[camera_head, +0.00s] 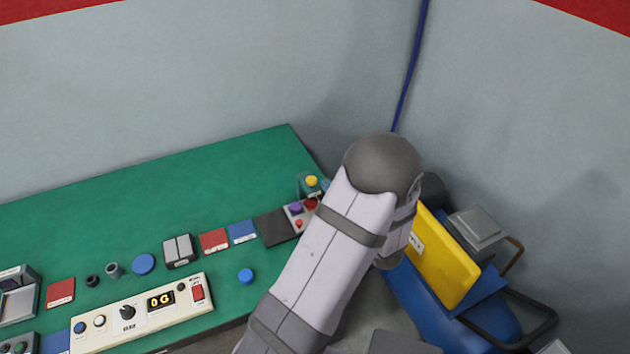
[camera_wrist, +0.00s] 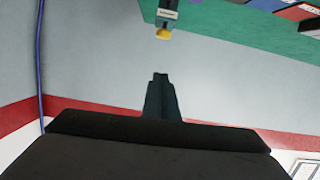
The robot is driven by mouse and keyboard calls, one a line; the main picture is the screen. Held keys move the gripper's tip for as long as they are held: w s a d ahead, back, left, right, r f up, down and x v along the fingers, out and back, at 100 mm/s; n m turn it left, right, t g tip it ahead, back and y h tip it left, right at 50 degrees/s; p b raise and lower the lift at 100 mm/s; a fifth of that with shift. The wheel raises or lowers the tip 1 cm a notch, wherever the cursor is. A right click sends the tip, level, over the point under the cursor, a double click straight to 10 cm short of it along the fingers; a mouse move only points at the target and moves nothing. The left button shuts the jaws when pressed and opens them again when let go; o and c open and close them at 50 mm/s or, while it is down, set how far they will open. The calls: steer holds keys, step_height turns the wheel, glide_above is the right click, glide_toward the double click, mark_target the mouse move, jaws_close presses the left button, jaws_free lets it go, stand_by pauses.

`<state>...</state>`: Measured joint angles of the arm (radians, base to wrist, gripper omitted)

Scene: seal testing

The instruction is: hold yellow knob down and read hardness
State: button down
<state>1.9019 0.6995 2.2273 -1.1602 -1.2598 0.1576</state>
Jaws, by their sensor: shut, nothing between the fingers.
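The yellow knob (camera_head: 312,180) sits on top of a small teal-grey device (camera_head: 304,187) at the right end of the green table. In the wrist view the knob (camera_wrist: 163,34) and its device (camera_wrist: 169,14) show near the top, upside down. My gripper (camera_wrist: 160,76) is shut and empty, its fingers together. Its tip is apart from the knob in the picture, with grey wall visible between them. In the head view my arm hides the gripper. No hardness reading can be made out on the device.
A cream control panel (camera_head: 103,325) with a lit display (camera_head: 160,301) lies along the table's front. Red, blue and dark blocks line the green table (camera_head: 190,188). A blue machine with a yellow plate (camera_head: 445,258) stands at right. Grey walls close off the back.

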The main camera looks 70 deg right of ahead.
steer(key=shift+d, duration=0.15)
steer(key=w+d+f+p, duration=0.5)
steer(key=w+d+f, duration=0.1)
steer(key=d, duration=0.1)
steer(key=shift+w+f, duration=0.15)
steer(key=shift+w, duration=0.2)
stand_by(0.5)
